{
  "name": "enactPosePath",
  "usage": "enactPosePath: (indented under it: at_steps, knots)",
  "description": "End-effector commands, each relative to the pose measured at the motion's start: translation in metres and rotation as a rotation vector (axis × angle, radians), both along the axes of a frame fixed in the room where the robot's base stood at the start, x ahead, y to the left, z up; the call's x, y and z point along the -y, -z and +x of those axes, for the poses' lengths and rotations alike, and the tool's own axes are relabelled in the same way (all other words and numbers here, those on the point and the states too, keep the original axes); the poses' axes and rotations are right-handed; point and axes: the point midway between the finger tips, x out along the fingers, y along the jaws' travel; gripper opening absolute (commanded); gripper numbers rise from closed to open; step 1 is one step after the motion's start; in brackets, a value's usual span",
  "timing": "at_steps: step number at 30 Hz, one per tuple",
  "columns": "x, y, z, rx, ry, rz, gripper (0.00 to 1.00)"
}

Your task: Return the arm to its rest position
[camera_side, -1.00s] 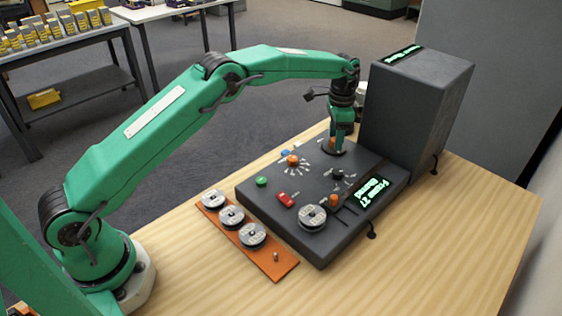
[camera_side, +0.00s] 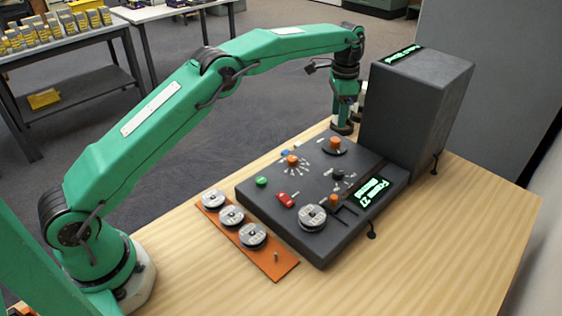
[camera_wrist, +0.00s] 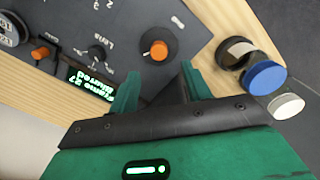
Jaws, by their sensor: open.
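My gripper (camera_side: 345,112) is raised near the back edge of the dark console (camera_side: 262,196), just behind the orange knob (camera_side: 335,142) on its dark dial. In the wrist view its two green fingers (camera_wrist: 160,84) are apart with nothing between them. The orange knob also shows there (camera_wrist: 158,50), ahead of the fingers and clear of them. My arm is stretched out across the table from its base at lower left.
A tall dark box (camera_side: 415,105) stands close right of my gripper. Capped jars, one blue-topped (camera_wrist: 264,76), stand beside the fingers. The console has a lit display (camera_side: 371,191). An orange strip (camera_side: 287,268) holds several reels. The table's front right is clear.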

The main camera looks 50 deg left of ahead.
Motion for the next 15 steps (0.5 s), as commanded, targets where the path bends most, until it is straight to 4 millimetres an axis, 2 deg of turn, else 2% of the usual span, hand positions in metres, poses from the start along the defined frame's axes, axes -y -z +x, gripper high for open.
enactPosePath:
  at_steps: [8,15]
  knots:
    - [-0.001,-0.007,-0.002,0.008,-0.009,-0.001,0.48]
    - [-0.007,-0.039,-0.016,0.041,-0.052,-0.004,0.48]
